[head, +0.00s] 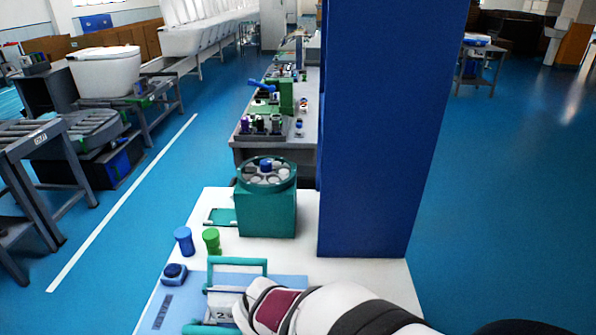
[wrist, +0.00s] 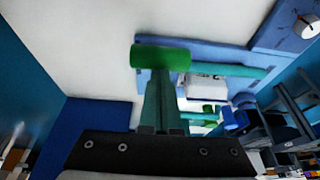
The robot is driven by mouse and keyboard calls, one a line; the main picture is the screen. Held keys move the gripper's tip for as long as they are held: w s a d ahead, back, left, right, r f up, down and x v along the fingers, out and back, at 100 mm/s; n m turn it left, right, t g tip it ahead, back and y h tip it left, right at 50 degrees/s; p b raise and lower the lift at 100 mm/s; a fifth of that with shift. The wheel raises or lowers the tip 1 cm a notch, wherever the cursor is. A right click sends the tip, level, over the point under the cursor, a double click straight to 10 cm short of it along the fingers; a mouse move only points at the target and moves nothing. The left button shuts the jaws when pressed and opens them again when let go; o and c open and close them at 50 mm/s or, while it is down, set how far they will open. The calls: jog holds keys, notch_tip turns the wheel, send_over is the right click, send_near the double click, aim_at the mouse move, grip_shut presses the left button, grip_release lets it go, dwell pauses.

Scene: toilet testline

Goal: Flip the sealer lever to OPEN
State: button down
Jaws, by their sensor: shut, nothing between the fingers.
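The sealer (head: 222,306) stands at the front of the white bench, with a pale numbered panel and teal frame bars (head: 237,262). Its panel also shows in the wrist view (wrist: 205,82). A green cylindrical grip (wrist: 160,58), which looks like the sealer lever's handle, lies across the view just beyond my fingertips. My gripper (wrist: 160,78) is shut and empty, its narrow fingers pointing at this grip. I cannot tell whether they touch. In the head view my white arm hides part of the sealer, and my fingertips are not clearly visible. The lever's OPEN mark is not readable.
A blue column (head: 385,130) rises at the bench's right. A teal box with a round top (head: 266,212) stands behind the sealer. A green cap (head: 212,242), a blue cap (head: 184,241) and a blue knob unit (head: 174,274) are at the left. White bench (head: 290,255) lies bare between.

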jog(key=w+r, duration=0.2)
jog(key=shift+w+r, duration=0.15)
jog(key=shift+w, duration=0.2)
jog(key=s+r, duration=0.2)
jog(key=s, duration=0.7)
jog(key=shift+s+r, duration=0.15)
jog(key=shift+r, duration=0.1)
jog(key=s+d+r+m+g+y, duration=0.1)
jog(key=s+d+m+g, duration=0.3)
jog(key=s+d, duration=0.7)
jog(key=shift+s+d+r+m+y, duration=0.3)
jog(key=shift+s+r+m, duration=0.2)
jog(key=shift+r+m, duration=0.3)
jog(key=shift+f, duration=0.15)
